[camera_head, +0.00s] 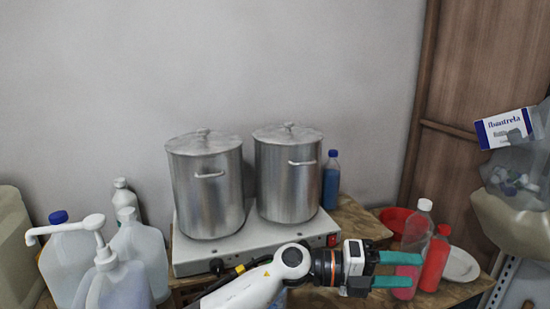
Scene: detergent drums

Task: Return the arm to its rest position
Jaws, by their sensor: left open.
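My left arm (260,283) reaches in from the bottom middle and points right. My left gripper (415,270) has two teal fingers, one above the other in the picture, and they are apart. A clear bottle (415,232) with a white cap and pink liquid stands at the fingertips. The fingers overlap its lower half, with pink showing between them. I cannot tell whether they are around it or just in front of it, or whether they touch it. My right gripper is out of view.
A red bottle (435,260), a white plate (462,265) and a red bowl (394,219) are close by. Two lidded steel pots (207,185) (288,175) stand on a white hotplate (190,258). A blue bottle (331,183) stands behind; several jugs (75,262) stand left.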

